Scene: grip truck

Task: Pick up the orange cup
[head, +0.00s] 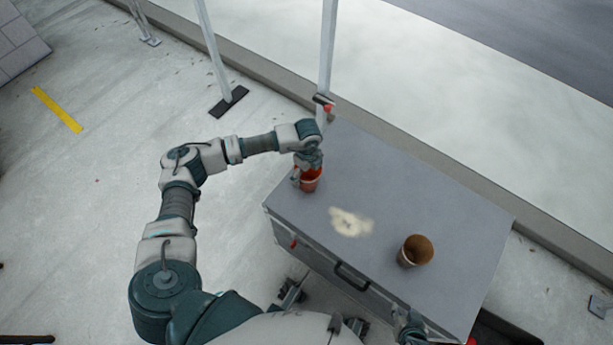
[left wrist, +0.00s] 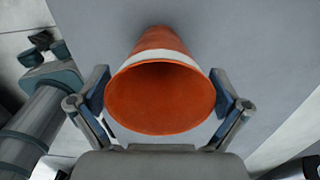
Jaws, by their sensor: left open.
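The orange cup (head: 311,181) stands on the left end of the grey case top. In the left wrist view the orange cup (left wrist: 160,95) shows its open mouth toward the camera, with a white band behind the rim. My left gripper (head: 308,170) is right at the cup from above. Its fingers (left wrist: 160,112) are spread on either side of the cup, open, and I cannot tell whether they touch it. My right gripper (head: 412,332) shows only in part at the bottom edge of the head view; its fingers are not clear.
A brown cup (head: 416,250) stands on the right part of the grey case (head: 390,190). A pale patch (head: 350,222) lies between the cups. A white post (head: 327,60) rises behind the case's far left corner. Another post (head: 212,50) stands further left on a dark base.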

